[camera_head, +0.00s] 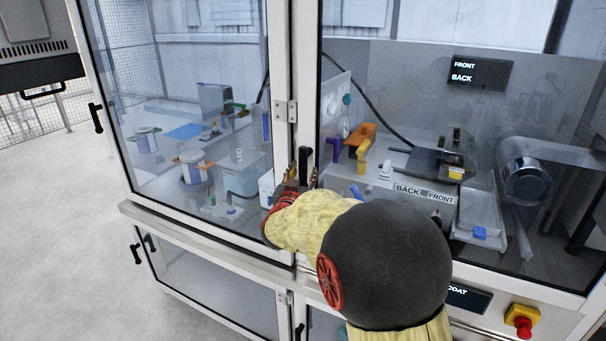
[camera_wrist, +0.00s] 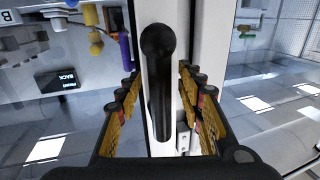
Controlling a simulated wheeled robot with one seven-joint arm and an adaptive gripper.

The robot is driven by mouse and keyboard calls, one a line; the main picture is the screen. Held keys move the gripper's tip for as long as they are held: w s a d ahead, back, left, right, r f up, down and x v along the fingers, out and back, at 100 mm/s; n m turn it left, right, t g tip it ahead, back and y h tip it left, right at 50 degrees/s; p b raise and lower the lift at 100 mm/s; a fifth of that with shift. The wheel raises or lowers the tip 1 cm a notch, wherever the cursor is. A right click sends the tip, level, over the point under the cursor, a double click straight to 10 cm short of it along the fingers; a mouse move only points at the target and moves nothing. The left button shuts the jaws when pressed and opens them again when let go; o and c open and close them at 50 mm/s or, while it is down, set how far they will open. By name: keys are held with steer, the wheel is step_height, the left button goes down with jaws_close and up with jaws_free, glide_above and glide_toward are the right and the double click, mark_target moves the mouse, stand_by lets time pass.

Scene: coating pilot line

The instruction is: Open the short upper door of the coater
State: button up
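The coater is a white-framed cabinet with glazed upper doors. The left upper pane (camera_head: 190,90) and the right upper pane (camera_head: 420,100) both look closed. A black upright handle (camera_head: 305,158) stands on the white frame between them; in the wrist view this handle (camera_wrist: 157,85) fills the middle, in front of the white post. My gripper (camera_head: 301,178) is at this handle. In the wrist view its ridged yellow fingers (camera_wrist: 160,95) are open, one on each side of the handle, with gaps showing. In the head view my arm hides the lower frame there.
Other black handles sit on the left door's outer edge (camera_head: 96,118) and at the far right (camera_head: 580,232). A hinge (camera_head: 286,110) is on the middle post. A red emergency button (camera_head: 523,325) is at bottom right. Lower doors (camera_head: 215,285) look closed. Open floor (camera_head: 60,220) lies left.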

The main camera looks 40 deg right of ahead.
jaws_close()
stand_by(0.5)
stand_by(0.4)
